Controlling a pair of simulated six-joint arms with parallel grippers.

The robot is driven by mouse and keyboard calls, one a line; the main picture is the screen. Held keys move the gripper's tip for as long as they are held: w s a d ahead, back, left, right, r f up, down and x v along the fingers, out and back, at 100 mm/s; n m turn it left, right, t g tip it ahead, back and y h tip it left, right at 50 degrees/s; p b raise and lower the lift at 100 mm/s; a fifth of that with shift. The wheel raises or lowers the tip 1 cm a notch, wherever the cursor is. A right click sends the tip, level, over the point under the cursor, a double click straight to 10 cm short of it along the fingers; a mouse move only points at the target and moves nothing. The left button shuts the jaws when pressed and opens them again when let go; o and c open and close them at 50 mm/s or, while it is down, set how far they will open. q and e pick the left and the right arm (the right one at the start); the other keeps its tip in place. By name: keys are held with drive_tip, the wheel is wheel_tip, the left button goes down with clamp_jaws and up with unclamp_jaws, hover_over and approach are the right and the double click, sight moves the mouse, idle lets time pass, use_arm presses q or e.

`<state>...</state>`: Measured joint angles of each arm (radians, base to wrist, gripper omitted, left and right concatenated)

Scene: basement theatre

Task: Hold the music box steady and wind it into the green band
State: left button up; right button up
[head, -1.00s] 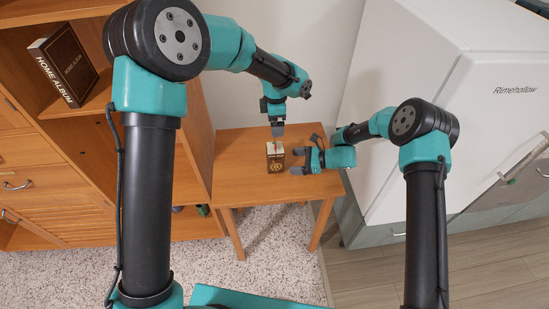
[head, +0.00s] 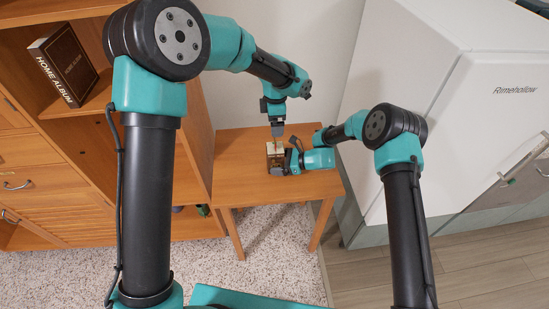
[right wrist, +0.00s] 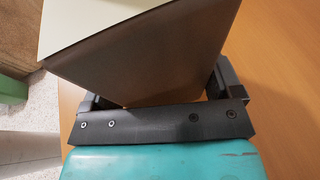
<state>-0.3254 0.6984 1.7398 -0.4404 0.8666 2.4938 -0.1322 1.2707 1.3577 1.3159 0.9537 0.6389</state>
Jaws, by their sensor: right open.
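The music box (head: 273,149), small with a pale top, stands on the wooden table. My right gripper (head: 284,161) is at its right and front side, partly hiding it. In the right wrist view, the box's brown side (right wrist: 140,62) sits between the two spread fingers of the right gripper (right wrist: 158,88), turned at an angle to them. The jaws look open, with gaps beside the box. My left gripper (head: 277,131) points down just above the box; its finger gap is too small to judge. The green band and the winding key cannot be made out.
The table (head: 240,180) is bare around the box. A wooden shelf unit (head: 60,150) with a dark album (head: 65,65) stands at the left. A white cabinet (head: 440,120) marked Rimehollow stands close at the right.

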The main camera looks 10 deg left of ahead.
drive_tip(key=shift+c, duration=0.3)
drive_tip(key=c, duration=0.5)
drive_tip(key=o, duration=0.7)
drive_tip(key=c, duration=1.1)
